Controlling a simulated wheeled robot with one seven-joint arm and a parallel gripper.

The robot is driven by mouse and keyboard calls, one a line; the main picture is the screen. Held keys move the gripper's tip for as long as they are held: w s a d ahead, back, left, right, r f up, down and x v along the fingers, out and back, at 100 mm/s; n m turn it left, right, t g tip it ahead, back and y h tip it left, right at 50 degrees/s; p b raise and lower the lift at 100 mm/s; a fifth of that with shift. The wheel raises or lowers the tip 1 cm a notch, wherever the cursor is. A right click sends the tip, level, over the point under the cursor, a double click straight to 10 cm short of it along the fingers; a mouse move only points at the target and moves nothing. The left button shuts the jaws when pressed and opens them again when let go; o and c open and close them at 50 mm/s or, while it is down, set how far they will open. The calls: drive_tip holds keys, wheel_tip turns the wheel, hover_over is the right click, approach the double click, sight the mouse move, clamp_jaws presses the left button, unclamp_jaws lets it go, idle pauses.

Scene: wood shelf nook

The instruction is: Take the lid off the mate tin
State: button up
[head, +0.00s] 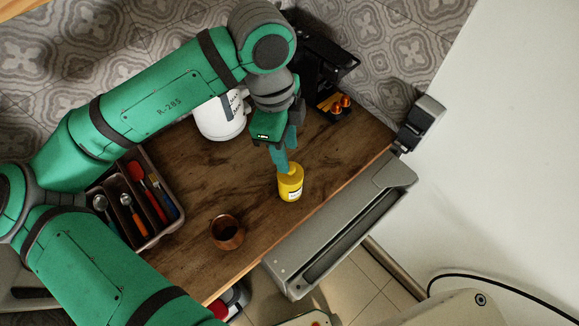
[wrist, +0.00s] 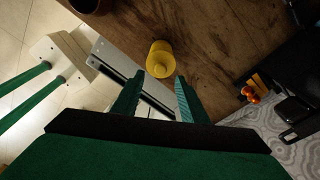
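A small yellow tin (head: 290,189) with a pale label stands upright on the wooden counter, near its front edge. Its yellow lid with a small round knob is on top, and it shows from above in the wrist view (wrist: 160,57). My gripper (head: 283,166) hangs just over the tin in the head view, its fingers partly overlapping the lid there. In the wrist view my gripper (wrist: 159,76) has its two teal fingers spread apart, with the tin ahead of the gap and nothing between them. I cannot tell whether a fingertip touches the lid.
A brown cup (head: 227,232) stands left of the tin. A white canister (head: 217,120) is behind, partly hidden by my arm. A cutlery tray (head: 151,237) is at the left. A black appliance (head: 318,65) with orange knobs is at the back. A grey metal ledge (head: 340,225) runs along the front.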

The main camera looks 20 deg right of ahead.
drive_tip(key=shift+a+f, duration=0.1)
drive_tip(key=shift+f, duration=0.5)
drive_tip(key=f, duration=0.2)
drive_tip(key=d+f, duration=0.1)
drive_tip(key=f, duration=0.1)
drive_tip(key=shift+s+f, duration=0.15)
drive_tip(key=shift+s, duration=0.05)
drive_tip(key=shift+a, duration=0.1)
clamp_jaws()
